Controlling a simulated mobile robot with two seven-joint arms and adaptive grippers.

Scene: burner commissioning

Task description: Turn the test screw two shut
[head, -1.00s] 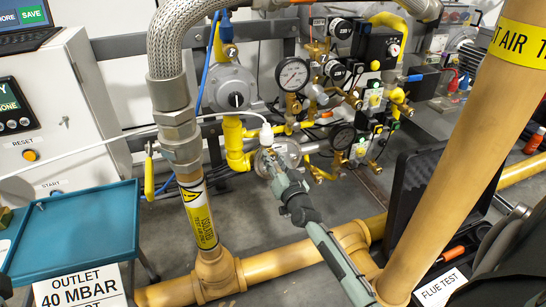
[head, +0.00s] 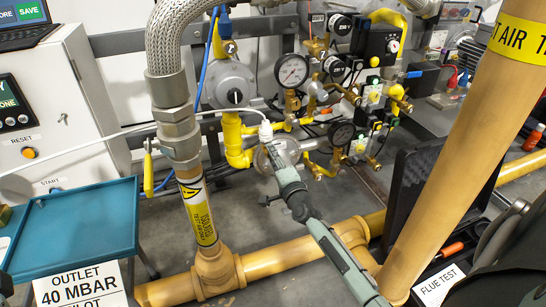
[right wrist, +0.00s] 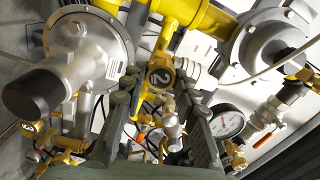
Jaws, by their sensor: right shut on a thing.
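Test screw two is on the yellow pipe fitting with the round "2" tag (right wrist: 160,77), in the middle of the right wrist view. My right gripper (right wrist: 158,88) has one finger on each side of this spot and is shut on the screw; the contact itself is largely hidden. In the head view, my right gripper (head: 268,145) reaches up from the lower right to the pipework, beside a white hose end (head: 265,131). The hose end also shows next to the tag in the right wrist view (right wrist: 189,68).
Gauges (head: 291,70), valves and a grey regulator (head: 230,84) crowd around the gripper. A flexible metal hose (head: 166,52) and thick yellow pipes (head: 290,257) stand in front. A thin white tube (head: 120,133) runs left. A teal tray (head: 75,235) is at the left.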

